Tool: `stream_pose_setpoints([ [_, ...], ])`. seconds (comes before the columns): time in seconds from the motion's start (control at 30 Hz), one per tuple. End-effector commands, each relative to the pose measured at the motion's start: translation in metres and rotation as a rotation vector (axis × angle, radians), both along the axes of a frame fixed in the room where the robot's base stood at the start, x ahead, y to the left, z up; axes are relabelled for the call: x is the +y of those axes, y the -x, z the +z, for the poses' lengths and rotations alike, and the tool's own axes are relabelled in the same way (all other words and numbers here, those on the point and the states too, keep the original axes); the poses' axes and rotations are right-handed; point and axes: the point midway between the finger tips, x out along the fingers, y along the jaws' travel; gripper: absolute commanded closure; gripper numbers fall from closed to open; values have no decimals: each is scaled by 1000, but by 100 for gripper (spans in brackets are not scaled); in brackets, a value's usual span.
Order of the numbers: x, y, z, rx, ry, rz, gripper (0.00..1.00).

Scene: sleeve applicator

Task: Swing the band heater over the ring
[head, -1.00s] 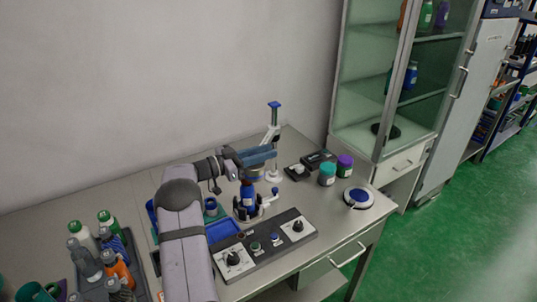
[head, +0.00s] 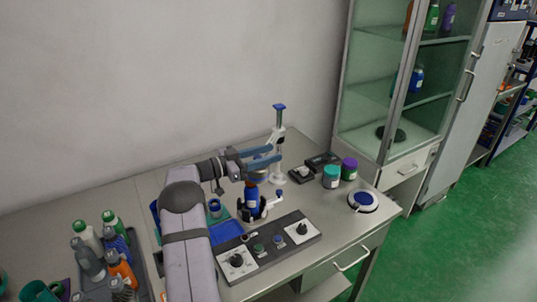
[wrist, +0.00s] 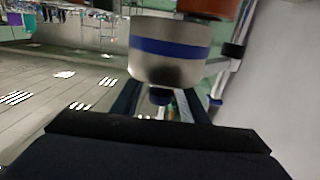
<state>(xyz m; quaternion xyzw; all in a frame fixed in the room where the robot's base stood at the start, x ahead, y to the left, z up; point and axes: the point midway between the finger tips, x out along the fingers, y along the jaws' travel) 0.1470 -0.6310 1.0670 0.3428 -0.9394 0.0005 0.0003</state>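A blue bottle (head: 252,197) stands upright in a dark holder on the bench. An orange-brown part, which looks like the ring, shows at its top and also in the wrist view (wrist: 208,8). The band heater seems to be the silver cylinder with a blue stripe (wrist: 170,50) in the wrist view, lined up with the orange part. Exact contact between heater and ring is unclear.
A white post with a blue top (head: 279,125) stands close behind my gripper. A control panel (head: 268,247) lies in front of the bottle. Teal (head: 331,178) and purple-capped jars (head: 349,169) and a round blue-white dish (head: 363,201) stand right. A bottle tray (head: 150,275) is left.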

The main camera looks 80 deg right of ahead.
Motion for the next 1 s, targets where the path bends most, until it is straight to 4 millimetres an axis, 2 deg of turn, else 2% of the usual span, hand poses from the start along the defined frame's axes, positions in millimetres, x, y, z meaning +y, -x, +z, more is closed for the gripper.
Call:
stream_pose_setpoints([
  [0.5, 39, -48, -1, -1, 2, 3, 60],
  [0.9, 45, -54, 1, 0, 1, 0, 60],
  [0.93, 45, -54, 1, 0, 1, 0, 63],
  [1.0, 45, -55, 1, 0, 1, 2, 79],
])
